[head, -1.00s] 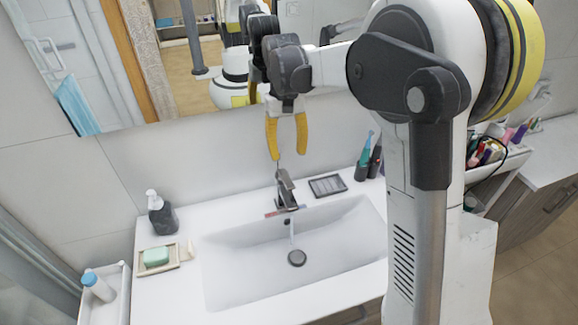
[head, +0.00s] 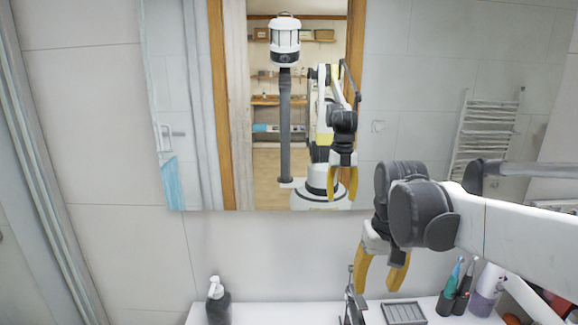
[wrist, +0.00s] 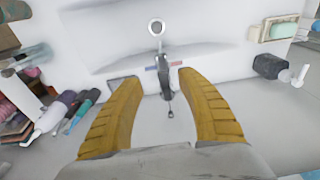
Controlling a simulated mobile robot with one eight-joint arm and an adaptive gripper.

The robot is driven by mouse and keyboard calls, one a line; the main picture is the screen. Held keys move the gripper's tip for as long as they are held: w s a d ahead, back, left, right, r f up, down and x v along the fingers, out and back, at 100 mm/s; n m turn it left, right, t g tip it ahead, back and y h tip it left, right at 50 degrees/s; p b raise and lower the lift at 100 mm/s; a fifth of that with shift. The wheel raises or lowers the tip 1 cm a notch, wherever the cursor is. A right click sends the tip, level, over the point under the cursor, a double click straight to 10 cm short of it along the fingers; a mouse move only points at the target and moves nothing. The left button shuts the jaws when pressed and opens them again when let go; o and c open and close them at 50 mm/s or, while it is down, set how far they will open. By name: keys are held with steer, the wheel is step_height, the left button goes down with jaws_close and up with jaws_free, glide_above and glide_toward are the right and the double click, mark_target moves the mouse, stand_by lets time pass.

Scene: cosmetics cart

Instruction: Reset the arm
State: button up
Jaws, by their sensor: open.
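My gripper (head: 381,285) hangs with its yellow fingers pointing down, in front of the wall and above the back of the sink. The fingers are apart with nothing between them. In the wrist view my gripper (wrist: 159,78) also shows open and empty, with the faucet (wrist: 165,68) beyond and between the fingertips. In the head view the faucet (head: 353,306) is partly cut off by the bottom edge. My white and dark grey arm reaches in from the right.
A mirror (head: 400,90) covers the upper wall and reflects me. A dark soap dispenser (head: 219,306) stands at the left. In the wrist view, a soap dish (wrist: 278,31) lies at top right.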

steer(key=s+f+t+b, duration=0.5)
steer(key=s+f+b, duration=0.2)
steer(key=s+f, duration=0.3)
steer(key=s, duration=0.3)
steer(key=shift+s+f+t, duration=0.15)
steer(key=shift+s+t, duration=0.15)
steer(key=o, duration=0.8)
steer(key=shift+s+f, duration=0.15)
steer(key=shift+f, duration=0.05)
steer(key=shift+c, duration=0.2)
